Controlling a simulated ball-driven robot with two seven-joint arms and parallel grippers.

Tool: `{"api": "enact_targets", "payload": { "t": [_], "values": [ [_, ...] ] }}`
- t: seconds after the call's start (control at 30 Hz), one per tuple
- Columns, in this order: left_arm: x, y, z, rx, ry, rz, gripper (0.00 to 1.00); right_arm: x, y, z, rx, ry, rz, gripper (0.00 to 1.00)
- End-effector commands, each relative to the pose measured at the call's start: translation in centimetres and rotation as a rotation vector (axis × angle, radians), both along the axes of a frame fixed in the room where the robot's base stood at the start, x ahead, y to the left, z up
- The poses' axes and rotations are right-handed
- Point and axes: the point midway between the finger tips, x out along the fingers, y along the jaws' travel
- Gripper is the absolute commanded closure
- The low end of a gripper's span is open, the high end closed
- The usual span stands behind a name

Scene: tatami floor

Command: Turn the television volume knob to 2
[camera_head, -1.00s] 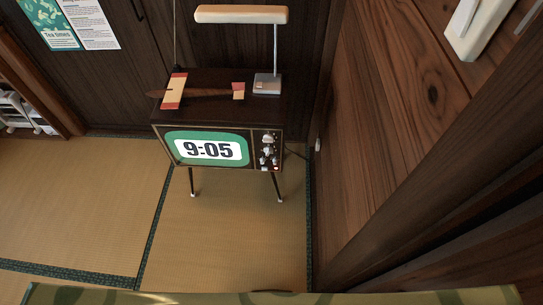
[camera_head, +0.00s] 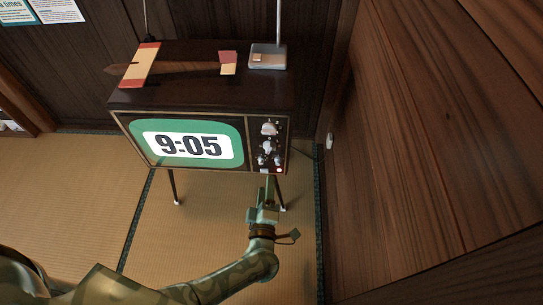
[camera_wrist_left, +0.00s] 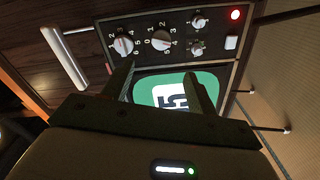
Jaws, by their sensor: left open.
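The television (camera_head: 200,102) is a dark wooden set on thin legs, with its screen (camera_head: 190,146) showing 9:05. Its control panel (camera_head: 268,150) is right of the screen. In the left wrist view two large silver knobs with numbered dials show, one (camera_wrist_left: 122,45) at the left and one (camera_wrist_left: 160,40) beside it. Two smaller knobs (camera_wrist_left: 198,20) sit to their right. I cannot tell which is the volume knob, nor read its setting surely. My left gripper (camera_head: 268,180) is just below the panel, open and empty; its fingers (camera_wrist_left: 159,70) appear apart from the knobs.
A red light (camera_wrist_left: 235,14) and a white button (camera_wrist_left: 231,42) are on the panel. A wooden wall (camera_head: 430,130) is close on the right. Tatami (camera_head: 190,240) lies open in front.

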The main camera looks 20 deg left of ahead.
Motion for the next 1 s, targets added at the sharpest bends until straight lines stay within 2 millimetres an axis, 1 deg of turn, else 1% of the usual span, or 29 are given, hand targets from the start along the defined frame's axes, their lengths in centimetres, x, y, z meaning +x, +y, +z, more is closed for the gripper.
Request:
{"api": "enact_targets", "payload": {
  "t": [0.03,0.2,0.3,0.4,0.5,0.6,0.73,0.9,0.97,1.0],
  "values": [
    [1.3,0.4,-0.3,0.003,-0.002,0.000,0.42,-0.1,-0.4,-0.4,-0.005,0.008,0.007,0.67],
    [5.5,1.7,-0.5,0.003,0.002,-0.001,0.42,0.1,-0.9,-1.3,-0.015,0.019,0.027,0.67],
    [7.6,2.3,-0.5,0.003,0.004,-0.001,0.42,-0.1,-0.9,-1.6,-0.016,0.030,0.039,0.67],
    [9.3,2.7,-0.5,0.004,0.004,-0.001,0.42,-0.2,-1.0,-1.8,-0.018,0.035,0.048,0.67],
    [10.5,3.1,-0.4,0.003,0.004,-0.001,0.42,0.2,-1.3,-2.0,-0.024,0.037,0.060,0.67],
    [11.1,3.3,-0.3,0.004,0.004,-0.002,0.42,0.6,-1.7,-2.1,-0.029,0.032,0.066,0.67],
    [11.3,3.3,-0.2,0.003,0.003,-0.002,0.42,1.0,-2.3,-2.0,-0.036,0.025,0.073,0.67],
    [11.3,3.3,-0.1,0.003,0.003,-0.002,0.42,1.0,-2.3,-2.0,-0.036,0.026,0.073,0.67],
    [11.3,3.3,-0.1,0.003,0.003,-0.002,0.58,0.9,-2.2,-2.0,-0.035,0.028,0.072,0.67],
    [11.3,3.3,-0.1,0.003,0.003,-0.002,0.70,0.9,-2.1,-2.0,-0.034,0.028,0.071,0.67]
  ]
}}
